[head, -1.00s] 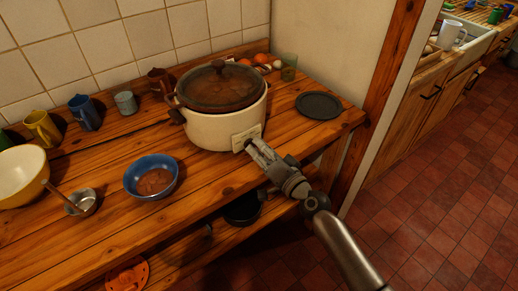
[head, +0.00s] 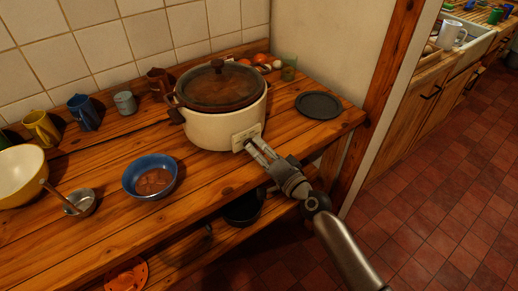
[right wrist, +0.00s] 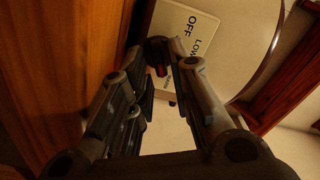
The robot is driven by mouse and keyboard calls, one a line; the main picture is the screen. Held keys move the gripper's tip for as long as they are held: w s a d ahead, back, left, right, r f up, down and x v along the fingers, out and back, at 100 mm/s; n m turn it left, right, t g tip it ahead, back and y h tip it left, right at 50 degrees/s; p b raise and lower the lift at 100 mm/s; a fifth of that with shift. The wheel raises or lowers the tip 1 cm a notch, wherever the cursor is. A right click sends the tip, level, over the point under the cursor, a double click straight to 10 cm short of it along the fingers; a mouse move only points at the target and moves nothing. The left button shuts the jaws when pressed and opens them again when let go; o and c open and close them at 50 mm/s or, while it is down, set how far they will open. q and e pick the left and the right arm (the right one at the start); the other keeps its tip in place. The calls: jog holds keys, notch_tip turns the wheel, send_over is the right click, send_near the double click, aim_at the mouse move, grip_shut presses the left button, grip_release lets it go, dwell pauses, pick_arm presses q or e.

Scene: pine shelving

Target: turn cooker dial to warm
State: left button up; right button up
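The cream slow cooker (head: 215,128) stands on the pine counter with its dark lid on. A pale label plate on its front (head: 246,137) also shows in the right wrist view (right wrist: 178,20), reading "OFF" and "Low". My right gripper (head: 250,144) reaches the cooker's front. My left gripper is not in view.
A blue bowl (head: 135,187), a ladle (head: 80,203) and a yellow bowl (head: 12,175) stand left of the cooker. Mugs (head: 84,112) line the wall. A dark plate (head: 318,105) lies right of the cooker. A dark pot (head: 241,211) sits on the lower shelf.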

jog(key=v, duration=1.2)
dwell(0.4)
jog(key=s+d+f+n+g+h, duration=0.1)
jog(key=s+d+f+g+h, duration=0.2)
jog(key=f, duration=0.8)
jog(key=s+d+f+n+g+h, duration=0.1)
jog(key=s+d+f+h, duration=0.2)
jog(key=f, duration=0.9)
jog(key=s+d+f+g+h, duration=0.1)
jog(key=s+d+f, duration=0.3)
jog(key=f, duration=0.7)
jog(key=s+d+f+n+g+h, duration=0.1)
jog(key=s+d+f+g, duration=0.1)
jog(key=s+f, duration=0.4)
jog(key=s+d+f+n+g+h, duration=0.1)
jog(key=s+f, duration=0.6)
jog(key=s, duration=0.9)
jog(key=s+d+f+n+g+h, duration=0.1)
jog(key=s+d+f+n+g, duration=0.2)
jog(key=s, duration=0.8)
notch_tip(320, 180, down, 4)
jog(key=g, duration=0.2)
jog(key=shift+d+f+g+h, duration=0.2)
jog(key=shift+d+g+h, duration=0.05)
jog(key=shift+g+h, duration=0.05)
